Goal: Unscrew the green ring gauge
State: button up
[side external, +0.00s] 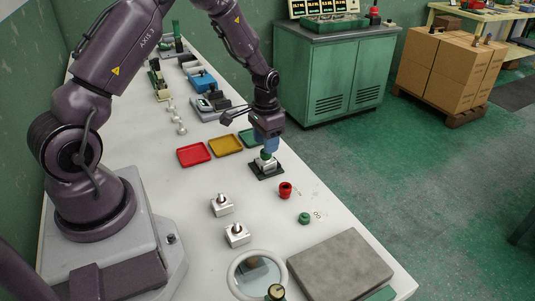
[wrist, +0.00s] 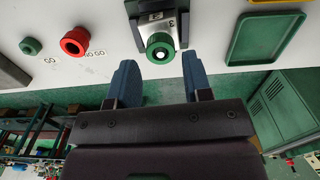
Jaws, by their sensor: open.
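A green ring gauge (wrist: 160,48) sits on the stud of a metal block (wrist: 184,27) marked 3. A pale stud end shows in the ring's bore. The block stands in a dark holder (side external: 267,173), and the green ring also shows on top in the side view (side external: 266,155). My gripper (wrist: 159,60) is open, with a blue finger on either side of the ring and a gap to it in the wrist view. In the side view my gripper (side external: 267,145) is right above the block and partly hides the ring. Contact is not visible.
A second green ring (side external: 304,218) by a GO mark and a red ring (side external: 286,190) by NO GO lie on the bench. Two more studded blocks (side external: 222,205) (side external: 237,235) stand left. Red, yellow and green trays (side external: 194,154) (side external: 226,145) (side external: 249,138) lie behind. A grey plate (side external: 341,266) lies in front.

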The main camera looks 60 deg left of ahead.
jog(key=shift+f, duration=0.15)
jog(key=shift+f, duration=1.4)
jog(key=shift+c, duration=0.3)
jog(key=c, duration=0.6)
jog(key=shift+n, duration=0.6)
jog(key=o, duration=0.5)
jog(key=shift+n, duration=0.7)
jog(key=shift+o, duration=0.5)
